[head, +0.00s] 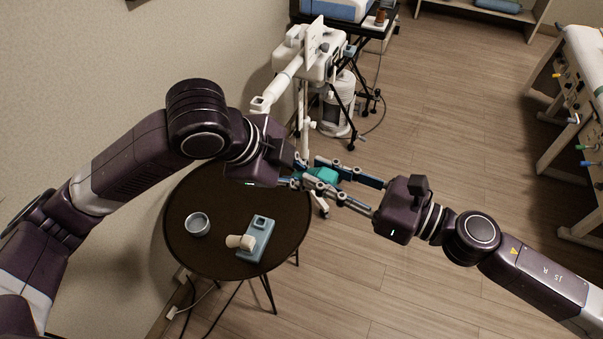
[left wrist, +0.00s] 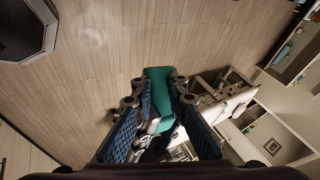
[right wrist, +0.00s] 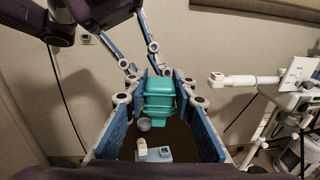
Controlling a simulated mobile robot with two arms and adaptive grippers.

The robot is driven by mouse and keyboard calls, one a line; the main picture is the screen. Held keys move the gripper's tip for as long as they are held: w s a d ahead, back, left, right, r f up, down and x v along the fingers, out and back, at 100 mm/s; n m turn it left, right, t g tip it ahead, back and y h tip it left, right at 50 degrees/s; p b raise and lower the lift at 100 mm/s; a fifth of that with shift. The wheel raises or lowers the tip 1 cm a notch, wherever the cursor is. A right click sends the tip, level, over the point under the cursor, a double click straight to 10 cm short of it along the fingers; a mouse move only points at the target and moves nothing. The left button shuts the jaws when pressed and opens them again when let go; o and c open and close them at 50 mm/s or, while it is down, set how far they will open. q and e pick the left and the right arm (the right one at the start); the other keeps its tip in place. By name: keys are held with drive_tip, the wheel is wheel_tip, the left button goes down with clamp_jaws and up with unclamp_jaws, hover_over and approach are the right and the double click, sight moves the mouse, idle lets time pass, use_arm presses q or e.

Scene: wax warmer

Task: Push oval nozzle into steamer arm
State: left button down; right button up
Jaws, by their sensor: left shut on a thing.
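A teal piece (head: 321,176), which I take to be the oval nozzle, is between my two grippers, above the floor beside the round table. My left gripper (head: 297,176) is shut on it; the nozzle also shows between the pads in the left wrist view (left wrist: 158,95). My right gripper (head: 325,178) has its fingers on either side of the nozzle (right wrist: 160,100); whether its pads touch it is unclear. The white steamer arm (head: 281,84) slopes down left from the steamer, its square end behind my left gripper; it also shows in the right wrist view (right wrist: 245,79).
The dark round table (head: 190,250) holds a small metal bowl (head: 197,224) and a blue-grey device (head: 252,243) with a cream roller (head: 240,242). The steamer's stand (head: 304,125) and a cart are behind. Open floor lies to the right.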

drive_tip(key=o, duration=0.5)
